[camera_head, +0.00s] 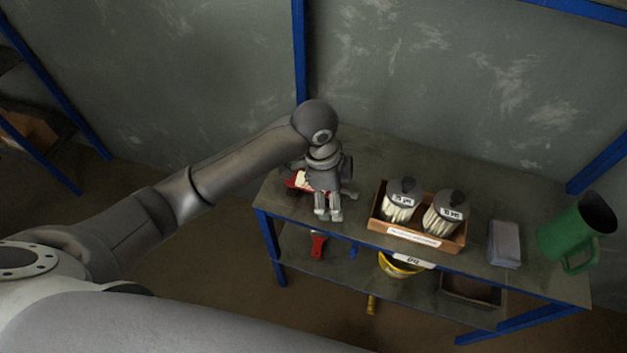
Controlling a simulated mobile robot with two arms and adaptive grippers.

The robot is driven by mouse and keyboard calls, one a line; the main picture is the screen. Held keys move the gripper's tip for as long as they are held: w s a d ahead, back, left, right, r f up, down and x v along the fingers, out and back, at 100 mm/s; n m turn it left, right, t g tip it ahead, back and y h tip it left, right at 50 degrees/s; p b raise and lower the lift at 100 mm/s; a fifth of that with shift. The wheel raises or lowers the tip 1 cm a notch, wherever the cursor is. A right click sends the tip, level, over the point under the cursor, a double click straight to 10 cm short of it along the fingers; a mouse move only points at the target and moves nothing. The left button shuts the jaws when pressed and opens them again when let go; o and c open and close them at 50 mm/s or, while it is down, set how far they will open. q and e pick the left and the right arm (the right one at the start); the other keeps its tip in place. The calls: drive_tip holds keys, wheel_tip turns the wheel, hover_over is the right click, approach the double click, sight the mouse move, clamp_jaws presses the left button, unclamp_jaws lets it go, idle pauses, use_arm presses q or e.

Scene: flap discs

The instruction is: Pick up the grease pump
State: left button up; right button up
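My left gripper (328,216) hangs over the left end of the workbench top (352,160), with its fingertips close together. Whether there is a gap or something thin between them is too small to tell. A red object with a pale patch (296,182) lies on the bench just left of and behind the gripper. The gripper and arm partly cover it. It may be the grease pump, but I cannot tell for sure. My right gripper is not in view.
A brown box (377,213) holds two grey-topped containers with pale contents. Right of it are a grey block (505,243) and a green jug (572,234). The lower shelf holds a red item (318,245), a yellow item (398,268) and a dark tray (470,293).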

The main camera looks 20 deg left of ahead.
use_arm(q)
drive_tip(key=w+a+r+m+y, duration=0.1)
drive_tip(key=w+a+r, duration=0.1)
drive_tip(key=w+a, duration=0.1)
drive_tip(key=w+a+r+y, duration=0.1)
drive_tip(key=w+a+r, duration=0.1)
drive_tip(key=a+r, duration=0.1)
drive_tip(key=shift+w+r+m+g, duration=0.25)
drive_tip(key=shift+w+m+g, duration=0.15)
wheel_tip(320, 180, down, 11)
drive_tip(key=shift+s+a+r+p, duration=0.1)
drive_tip(key=shift+a+r+p, duration=0.1)
drive_tip(key=shift+p, duration=0.25)
drive_tip(key=shift+c, duration=0.4)
drive_tip(key=shift+r, duration=0.1)
clamp_jaws()
